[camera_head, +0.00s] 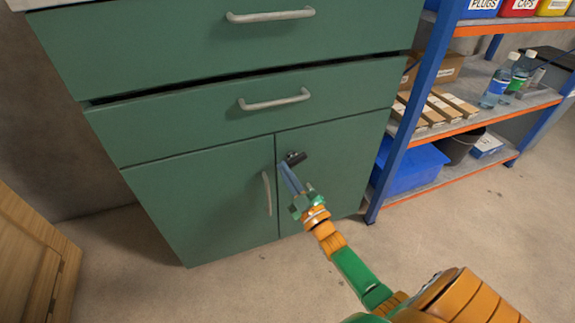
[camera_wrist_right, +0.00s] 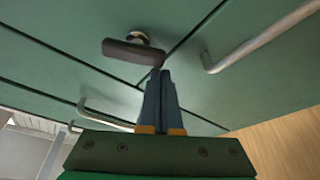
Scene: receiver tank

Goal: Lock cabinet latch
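The cabinet latch (camera_head: 296,157) is a small dark turn handle at the upper inner corner of the green cabinet's right door (camera_head: 335,165). In the right wrist view the dark latch handle (camera_wrist_right: 132,52) sits on a round metal base and lies roughly crosswise, one end near the seam between the doors. My right gripper (camera_head: 286,170) points up at the latch, blue-grey fingers together. In the wrist view its fingertips (camera_wrist_right: 160,76) are by that end of the handle, with nothing seen between them. I cannot tell whether they touch it. My left gripper is not in view.
The left door (camera_head: 200,200) has a vertical metal pull (camera_head: 267,193) left of my gripper. Drawers with metal pulls (camera_head: 275,100) are above. A blue-framed shelf (camera_head: 405,130) with bottles, boxes and a blue bin (camera_head: 410,165) stands at the right. The floor in front is clear.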

